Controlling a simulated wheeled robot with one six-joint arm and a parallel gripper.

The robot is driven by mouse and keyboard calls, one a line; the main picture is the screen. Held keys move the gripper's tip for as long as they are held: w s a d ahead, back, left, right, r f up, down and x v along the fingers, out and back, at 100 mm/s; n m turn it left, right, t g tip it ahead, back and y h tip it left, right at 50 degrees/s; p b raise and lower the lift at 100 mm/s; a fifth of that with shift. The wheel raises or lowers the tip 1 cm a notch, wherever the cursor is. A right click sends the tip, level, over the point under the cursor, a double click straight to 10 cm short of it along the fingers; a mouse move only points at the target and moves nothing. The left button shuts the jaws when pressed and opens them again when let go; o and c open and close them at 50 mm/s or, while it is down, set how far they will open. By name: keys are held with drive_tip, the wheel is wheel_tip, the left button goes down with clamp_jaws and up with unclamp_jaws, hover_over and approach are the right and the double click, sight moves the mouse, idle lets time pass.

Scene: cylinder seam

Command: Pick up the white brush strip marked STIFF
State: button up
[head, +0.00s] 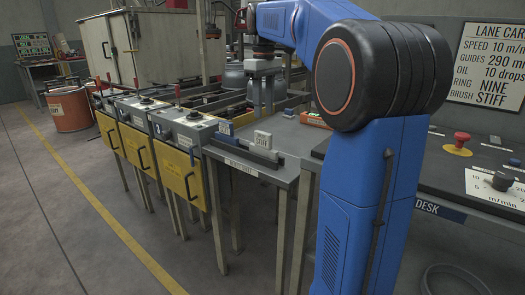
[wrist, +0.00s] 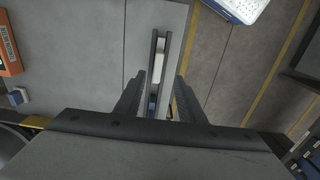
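A white brush strip (head: 262,139) with dark lettering that appears to read STIFF sits in a dark narrow rack (head: 243,151) on a grey shelf in the head view. In the wrist view the white strip (wrist: 158,68) lies between the rails of the rack (wrist: 161,40). A blue strip (head: 224,129) with a pale label stands in the same rack, to the left; it also shows in the wrist view (wrist: 152,103). My gripper (head: 263,100) is above the white strip, fingers pointing down. In the wrist view my gripper (wrist: 159,78) is open and empty, one finger on each side of the rack.
An orange box (head: 314,119) lies on the shelf (head: 285,166) behind the rack; the desk with a red button (head: 458,143) is at right. Yellow-fronted stations (head: 183,177) stand at left. The floor in front is clear.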

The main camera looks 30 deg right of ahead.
hover_over(263, 148)
drive_tip(key=f, duration=0.7)
drive_tip(key=shift+w+d, duration=0.15)
drive_tip(key=shift+d, duration=0.1)
drive_tip(key=shift+w+f, duration=0.15)
drive_tip(key=shift+f, duration=1.2)
drive_tip(key=shift+w+f, duration=0.15)
drive_tip(key=shift+f, duration=1.15)
clamp_jaws()
